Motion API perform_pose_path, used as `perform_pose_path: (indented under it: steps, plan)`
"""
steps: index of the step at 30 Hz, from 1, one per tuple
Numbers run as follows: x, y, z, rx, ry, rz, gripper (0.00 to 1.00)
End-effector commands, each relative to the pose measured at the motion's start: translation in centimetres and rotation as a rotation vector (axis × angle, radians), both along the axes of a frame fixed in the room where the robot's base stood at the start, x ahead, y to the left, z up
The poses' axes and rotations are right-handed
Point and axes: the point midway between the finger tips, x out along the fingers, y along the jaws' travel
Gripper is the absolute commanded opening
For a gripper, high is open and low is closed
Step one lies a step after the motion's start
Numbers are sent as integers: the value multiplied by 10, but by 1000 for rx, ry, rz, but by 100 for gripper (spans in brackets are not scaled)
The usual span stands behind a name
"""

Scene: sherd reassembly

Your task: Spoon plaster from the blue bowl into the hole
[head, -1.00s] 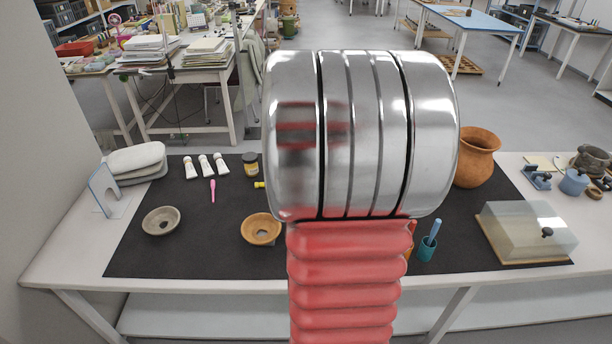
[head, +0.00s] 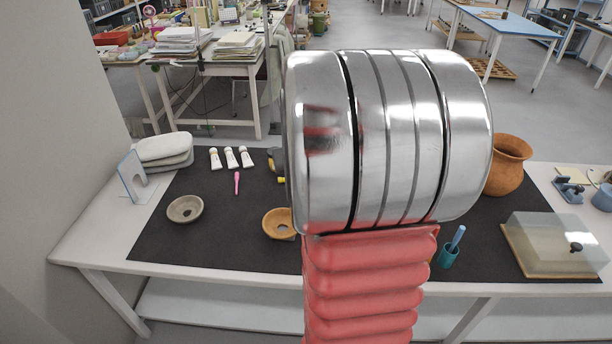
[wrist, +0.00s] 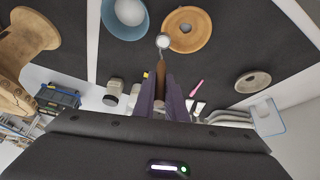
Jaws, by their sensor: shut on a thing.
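My gripper (wrist: 160,84) is shut on the brown handle of a spoon (wrist: 163,42) in the wrist view. The spoon's small bowl looks white, and I cannot tell how much plaster it holds. It appears over the left rim of an orange-brown dish (wrist: 200,38) with a hole in its middle. The blue bowl (wrist: 109,27), with white plaster inside, lies just left of the dish. In the head view the dish (head: 270,224) is partly hidden by my arm. The blue bowl, the spoon and my gripper are hidden there.
A grey dish with a hole (head: 172,211) sits on the dark mat (head: 215,250), left. White tubes (head: 231,158) and a pink tool (head: 237,183) lie behind. A terracotta pot (head: 508,168), a teal cup (head: 448,257) and a clear-covered box (head: 552,245) stand right.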

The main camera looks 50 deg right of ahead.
Motion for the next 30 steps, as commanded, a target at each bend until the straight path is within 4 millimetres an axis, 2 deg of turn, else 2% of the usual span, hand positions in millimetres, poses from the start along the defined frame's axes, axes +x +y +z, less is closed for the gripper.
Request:
perform_pose_path:
  steps: [30]
  plan:
    - [46, 54, 0, -1, -1, 1, 0]
